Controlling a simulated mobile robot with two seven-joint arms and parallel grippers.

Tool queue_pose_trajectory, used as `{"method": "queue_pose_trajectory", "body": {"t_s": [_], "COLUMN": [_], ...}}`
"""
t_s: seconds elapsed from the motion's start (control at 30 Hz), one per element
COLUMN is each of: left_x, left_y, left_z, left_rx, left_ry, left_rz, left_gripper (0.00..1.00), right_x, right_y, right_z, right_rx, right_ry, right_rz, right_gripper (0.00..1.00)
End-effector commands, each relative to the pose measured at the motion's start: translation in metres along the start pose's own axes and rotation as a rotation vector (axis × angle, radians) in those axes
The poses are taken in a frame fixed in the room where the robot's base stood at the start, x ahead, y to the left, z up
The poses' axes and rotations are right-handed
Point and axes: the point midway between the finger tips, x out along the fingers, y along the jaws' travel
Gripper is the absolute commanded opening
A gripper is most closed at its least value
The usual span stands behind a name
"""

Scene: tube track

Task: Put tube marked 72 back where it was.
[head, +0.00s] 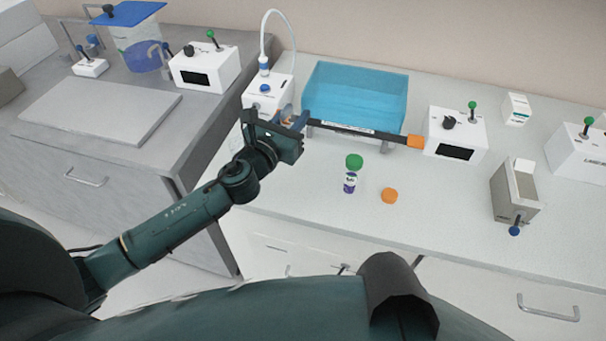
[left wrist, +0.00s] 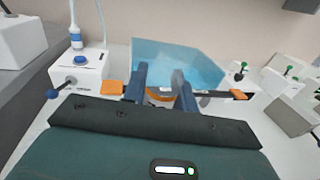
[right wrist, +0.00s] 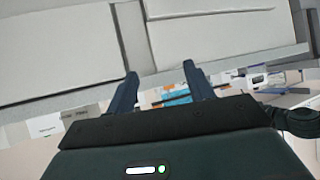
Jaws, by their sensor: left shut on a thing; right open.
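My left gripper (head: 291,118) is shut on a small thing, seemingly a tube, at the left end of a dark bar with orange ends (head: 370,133). In the left wrist view an orange and pale curved part (left wrist: 160,96) shows between the fingers; the rest is hidden and I cannot read a mark. A purple tube with a green cap (head: 350,181) and a white label stands upright on the bench; its mark is too small to read. An orange cap-like piece (head: 390,195) lies to its right. My right gripper (right wrist: 160,82) is open and empty.
A blue open bin (head: 356,93) stands behind the bar. A white device with a hose (head: 267,92) is close behind my left gripper, and a white switch box (head: 455,134) is at the bar's right end. The bench front is mostly clear.

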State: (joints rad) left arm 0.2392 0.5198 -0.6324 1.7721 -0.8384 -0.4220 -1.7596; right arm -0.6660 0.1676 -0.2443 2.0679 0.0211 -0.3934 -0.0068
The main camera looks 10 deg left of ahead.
Motion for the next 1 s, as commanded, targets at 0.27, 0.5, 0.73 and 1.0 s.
{"method": "queue_pose_trajectory", "body": {"t_s": [0.27, 0.5, 0.73, 1.0], "left_x": [0.000, 0.000, 0.000, 0.000], "left_y": [0.001, 0.002, 0.001, 0.002], "left_z": [-0.044, -0.066, -0.098, -0.100], "left_rx": [-0.003, -0.001, -0.003, 0.000], "left_ry": [0.005, 0.002, 0.003, 0.003], "left_rz": [0.007, 0.005, 0.007, 0.005], "left_gripper": [0.06, 0.06, 0.06, 0.06], "right_x": [0.010, 0.010, 0.020, 0.018], "right_y": [-0.004, -0.010, -0.011, -0.010], "right_z": [0.016, 0.005, 0.019, 0.012], "right_rx": [0.000, -0.002, 0.018, 0.040], "right_ry": [0.008, 0.053, 0.060, 0.072], "right_rz": [-0.011, -0.035, -0.047, -0.044], "right_gripper": [0.53, 0.53, 0.53, 0.53]}}
